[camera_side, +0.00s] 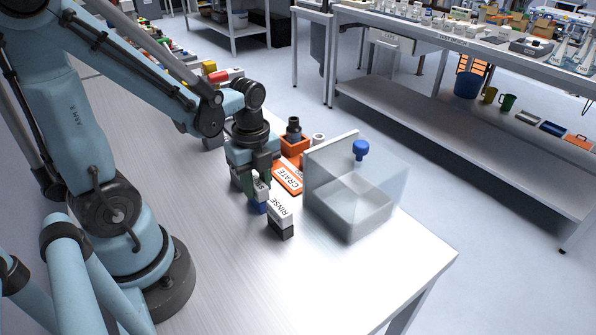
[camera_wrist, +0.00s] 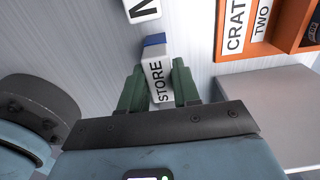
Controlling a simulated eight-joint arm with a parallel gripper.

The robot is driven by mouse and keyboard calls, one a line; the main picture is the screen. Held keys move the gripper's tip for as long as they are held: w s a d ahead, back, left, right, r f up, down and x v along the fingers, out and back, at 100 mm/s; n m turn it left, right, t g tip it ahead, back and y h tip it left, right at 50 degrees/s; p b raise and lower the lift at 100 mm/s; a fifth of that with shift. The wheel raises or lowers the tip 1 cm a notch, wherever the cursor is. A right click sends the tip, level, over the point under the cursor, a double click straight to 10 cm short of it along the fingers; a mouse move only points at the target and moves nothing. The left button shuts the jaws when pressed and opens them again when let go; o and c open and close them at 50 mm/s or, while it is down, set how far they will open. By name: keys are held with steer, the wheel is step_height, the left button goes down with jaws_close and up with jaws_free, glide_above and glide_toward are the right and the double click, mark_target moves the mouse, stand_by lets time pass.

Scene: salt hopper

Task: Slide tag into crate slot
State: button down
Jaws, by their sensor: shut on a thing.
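My gripper (camera_side: 256,181) is low over the bench, shut on a white tag with a blue end, lettered STORE (camera_wrist: 157,82). In the wrist view, my green fingers (camera_wrist: 158,88) stand on either side of this tag. In the side view, the STORE tag (camera_side: 259,203) is partly covered by the fingers; I cannot tell whether it touches the bench. The orange crate (camera_side: 296,148) with a CRATE sign is just behind and right of my gripper. In the wrist view, the crate (camera_wrist: 291,32) is cut off at the upper right, and its slot is not clear.
A white and black RINSE tag (camera_side: 281,221) stands just right of my gripper. A clear-walled bin (camera_side: 352,205) with a blue knob stands close on the right. The bench (camera_side: 340,275) is bare toward its front. Small coloured items (camera_side: 219,76) line the back left.

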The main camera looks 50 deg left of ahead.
mark_target(257, 182)
steer(key=shift+r, duration=0.1)
steer(key=shift+r, duration=2.7)
steer(key=w+a+r, duration=0.4)
steer(key=w+a, duration=0.6)
steer(key=a, duration=0.2)
steer(key=shift+a+r, duration=0.35)
steer(key=shift+a, duration=0.05)
steer(key=shift+f, duration=0.15)
steer(key=shift+f, duration=2.8)
